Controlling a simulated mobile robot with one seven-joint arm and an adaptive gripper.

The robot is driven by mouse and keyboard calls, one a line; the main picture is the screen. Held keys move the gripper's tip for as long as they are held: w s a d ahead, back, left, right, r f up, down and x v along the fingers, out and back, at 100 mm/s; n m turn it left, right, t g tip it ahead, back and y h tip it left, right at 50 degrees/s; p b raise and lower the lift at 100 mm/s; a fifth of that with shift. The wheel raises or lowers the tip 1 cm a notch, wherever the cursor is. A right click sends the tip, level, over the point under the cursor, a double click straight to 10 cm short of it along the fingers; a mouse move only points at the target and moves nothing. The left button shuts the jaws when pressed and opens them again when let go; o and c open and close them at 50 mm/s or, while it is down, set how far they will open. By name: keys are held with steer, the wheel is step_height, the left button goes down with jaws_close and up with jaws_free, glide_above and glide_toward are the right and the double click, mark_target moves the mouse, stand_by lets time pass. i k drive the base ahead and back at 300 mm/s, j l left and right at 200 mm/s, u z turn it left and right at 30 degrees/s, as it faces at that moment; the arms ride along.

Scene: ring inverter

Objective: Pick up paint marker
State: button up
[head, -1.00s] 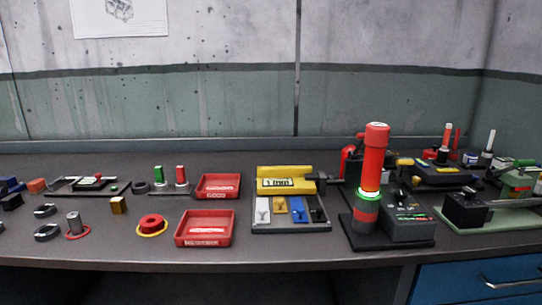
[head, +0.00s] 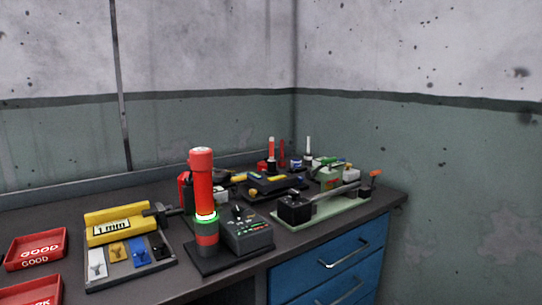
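Slim upright marker-like things stand at the back right of the bench in the head view. One is a red stick (head: 271,148) on a dark base, and one is a white stick (head: 308,146) on a dark base. A darker red one (head: 282,154) stands between them. They are too small to tell which is the paint marker. My gripper is not in view.
A tall red cylinder (head: 202,178) with a green glowing ring stands in front, beside a grey control box (head: 246,234). A yellow 1 mm tool (head: 114,225), a red GOOD tray (head: 35,248) and a green-based lever device (head: 320,209) share the bench. Blue drawers (head: 322,256) are below.

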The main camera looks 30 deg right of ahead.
mark_target(272, 139)
steer(key=i+l, duration=0.15)
steer(key=l, duration=0.25)
steer(key=i+l, duration=0.15)
steer(key=l, duration=0.25)
steer(key=i+l, duration=0.15)
steer(key=l, duration=0.2)
steer(key=i+l, duration=0.1)
steer(key=l, duration=0.3)
steer(key=i+l, duration=0.15)
steer(key=l, duration=0.25)
steer(key=i+l, duration=0.15)
steer(key=l, duration=0.25)
steer(key=u, duration=0.05)
